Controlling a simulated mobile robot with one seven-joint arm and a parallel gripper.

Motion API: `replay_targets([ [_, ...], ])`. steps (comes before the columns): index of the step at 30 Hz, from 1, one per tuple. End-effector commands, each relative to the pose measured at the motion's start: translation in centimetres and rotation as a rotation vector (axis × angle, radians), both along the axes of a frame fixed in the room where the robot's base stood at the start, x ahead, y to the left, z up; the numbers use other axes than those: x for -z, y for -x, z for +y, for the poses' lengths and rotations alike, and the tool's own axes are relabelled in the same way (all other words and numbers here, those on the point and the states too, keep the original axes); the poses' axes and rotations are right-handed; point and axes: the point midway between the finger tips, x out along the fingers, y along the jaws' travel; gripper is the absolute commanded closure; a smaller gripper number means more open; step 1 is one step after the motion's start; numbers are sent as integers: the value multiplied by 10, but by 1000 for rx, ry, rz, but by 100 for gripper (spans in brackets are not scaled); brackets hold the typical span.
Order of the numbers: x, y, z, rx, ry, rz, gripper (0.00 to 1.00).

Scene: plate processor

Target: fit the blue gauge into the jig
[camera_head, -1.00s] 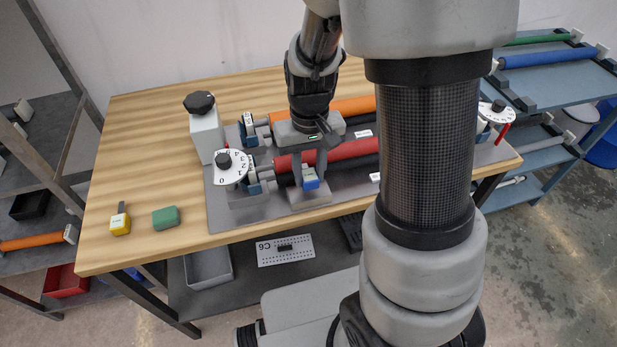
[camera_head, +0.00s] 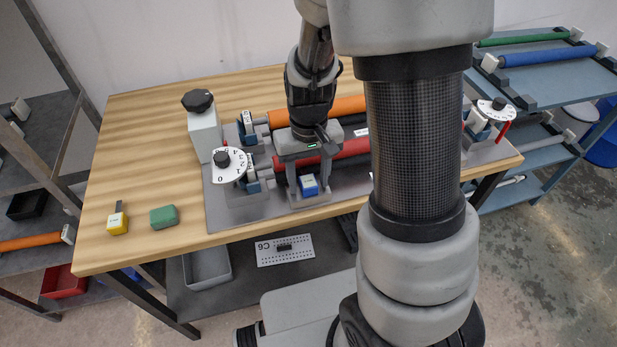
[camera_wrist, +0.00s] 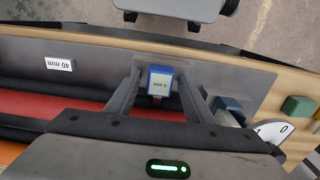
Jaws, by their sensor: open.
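The blue gauge (camera_head: 309,186) is a small blue block with a pale label on top. It stands upright at the grey jig (camera_head: 308,202) on the front side of the plate, before the red roller. How deep it sits is hidden. My gripper (camera_head: 307,180) is open above and around it, with one finger on each side. In the wrist view the gauge (camera_wrist: 161,82) shows between the spread fingers (camera_wrist: 160,90), with gaps on both sides.
A red roller (camera_head: 349,149) and an orange roller (camera_head: 345,107) lie behind the gauge. A numbered dial (camera_head: 229,167) and a grey post with a black knob (camera_head: 204,130) stand left. A yellow block (camera_head: 117,223) and a green block (camera_head: 164,216) lie on the open table left.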

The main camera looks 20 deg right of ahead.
Motion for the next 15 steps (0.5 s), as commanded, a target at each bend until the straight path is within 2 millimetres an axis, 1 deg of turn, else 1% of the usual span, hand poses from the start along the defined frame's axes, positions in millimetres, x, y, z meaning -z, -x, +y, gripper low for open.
replay_targets([
  [2, -3, 0, 0, 0, 0, 0, 52],
  [7, -21, -1, 0, -1, -1, -5, 52],
  [15, -81, -2, 0, 0, -1, -7, 52],
])
